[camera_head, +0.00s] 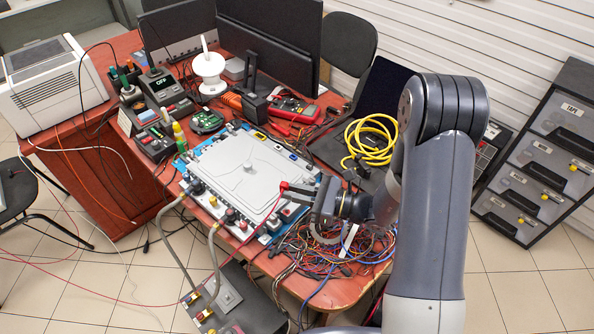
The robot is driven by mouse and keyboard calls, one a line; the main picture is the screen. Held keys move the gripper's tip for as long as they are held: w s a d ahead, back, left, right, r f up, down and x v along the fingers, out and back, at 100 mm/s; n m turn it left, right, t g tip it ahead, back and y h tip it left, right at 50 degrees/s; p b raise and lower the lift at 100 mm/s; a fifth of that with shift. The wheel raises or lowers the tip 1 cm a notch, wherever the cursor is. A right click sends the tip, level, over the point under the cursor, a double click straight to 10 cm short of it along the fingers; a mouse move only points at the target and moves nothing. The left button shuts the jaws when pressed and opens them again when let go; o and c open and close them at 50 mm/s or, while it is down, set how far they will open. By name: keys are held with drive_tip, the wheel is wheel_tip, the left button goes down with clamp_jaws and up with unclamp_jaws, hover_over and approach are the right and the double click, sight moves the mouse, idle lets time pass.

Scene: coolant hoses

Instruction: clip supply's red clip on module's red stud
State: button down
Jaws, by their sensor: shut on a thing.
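The module (245,170) is a large light-grey plate on a blue base, lying on the red-brown table, with several small fittings along its edges. My gripper (302,193) reaches in from the right over the module's right corner. It is shut on the red clip (284,187), whose red tip shows just left of the fingers. A thin red lead (262,222) runs from the clip down and left. The clip appears over or close to the module's edge; I cannot tell whether it touches anything. The red stud cannot be picked out clearly, and the supply cannot be identified surely.
Tangled coloured wires (325,252) lie below my gripper. A yellow cable coil (370,140) lies behind it. Two grey hoses (215,255) run from the module's left front edge to a dark box (235,300) below. Monitors (270,45) and instruments crowd the table's back.

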drive_tip(key=shift+w+f+b, duration=0.15)
drive_tip(key=shift+f+b, duration=0.9)
drive_tip(key=shift+f, duration=0.25)
drive_tip(key=shift+w+f+b, duration=0.1)
drive_tip(key=shift+f+b, duration=0.9)
drive_tip(key=shift+f, duration=0.3)
drive_tip(key=shift+d+f+b, duration=0.1)
drive_tip(key=shift+b, duration=0.2)
drive_tip(key=shift+f, duration=0.2)
drive_tip(key=shift+f+b, duration=0.5)
drive_tip(key=shift+b, duration=0.5)
drive_tip(key=c, duration=1)
unclamp_jaws()
drive_tip(key=shift+c, duration=0.2)
drive_tip(key=shift+d+r, duration=0.1)
